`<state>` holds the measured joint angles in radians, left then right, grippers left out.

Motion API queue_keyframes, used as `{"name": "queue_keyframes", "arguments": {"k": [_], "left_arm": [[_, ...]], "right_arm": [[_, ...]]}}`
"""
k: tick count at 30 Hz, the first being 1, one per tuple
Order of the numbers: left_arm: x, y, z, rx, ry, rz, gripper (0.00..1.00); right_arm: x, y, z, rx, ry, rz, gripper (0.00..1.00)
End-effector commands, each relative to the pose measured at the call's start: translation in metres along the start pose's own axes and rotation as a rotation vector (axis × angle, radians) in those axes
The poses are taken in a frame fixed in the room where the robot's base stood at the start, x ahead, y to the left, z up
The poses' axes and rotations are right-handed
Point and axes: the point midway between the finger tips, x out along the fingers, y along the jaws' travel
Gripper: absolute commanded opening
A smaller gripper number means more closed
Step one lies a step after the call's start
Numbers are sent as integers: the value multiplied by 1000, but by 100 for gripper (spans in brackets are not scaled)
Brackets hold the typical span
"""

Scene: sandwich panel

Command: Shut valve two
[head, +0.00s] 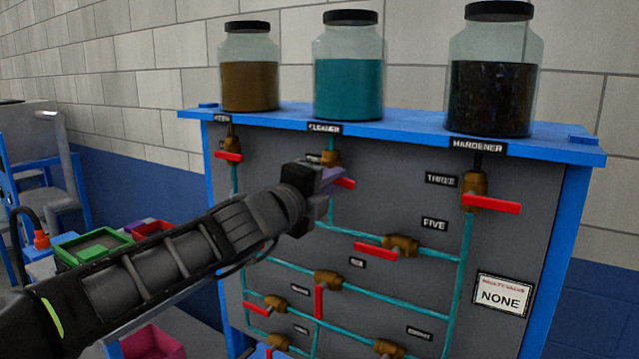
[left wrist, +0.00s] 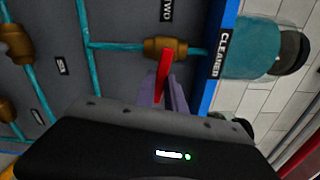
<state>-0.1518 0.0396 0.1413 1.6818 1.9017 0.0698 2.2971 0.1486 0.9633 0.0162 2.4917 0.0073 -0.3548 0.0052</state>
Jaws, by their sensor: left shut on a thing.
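Valve two is a brown body (head: 331,158) with a red lever (head: 346,183), on the teal pipe below the CLEANER label. In the left wrist view its body (left wrist: 166,48) sits beside a label reading TWO (left wrist: 166,10). Its red lever (left wrist: 163,68) stands out roughly crosswise to the pipe. My left gripper (head: 326,178) is at this lever; in the left wrist view its grey-purple fingers (left wrist: 162,95) are on both sides of the lever, shut on it. The fingers hide part of the lever. My right gripper is not in view.
Other red-levered valves are close by: one at upper left (head: 230,150), valve three (head: 475,190) and valve five (head: 400,245). Jars stand on the blue shelf (head: 415,120) above. A sign reading NONE (head: 502,296) is at right. A green bin (head: 92,248) is at left.

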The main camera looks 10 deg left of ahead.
Motion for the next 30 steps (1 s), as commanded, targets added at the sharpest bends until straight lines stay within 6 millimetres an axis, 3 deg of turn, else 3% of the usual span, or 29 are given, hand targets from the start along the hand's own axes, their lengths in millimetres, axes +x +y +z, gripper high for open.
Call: {"name": "queue_keyframes", "arguments": {"k": [9,25,26,30], "left_arm": [[1,-6,0,-158,-4,4,0],[1,-6,0,-192,-4,3,0],[1,-6,0,-192,-4,3,16],[1,-7,0,-190,-4,2,28]], "right_arm": [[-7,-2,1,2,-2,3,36],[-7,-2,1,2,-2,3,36],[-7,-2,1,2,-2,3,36],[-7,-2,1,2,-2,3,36]]}}
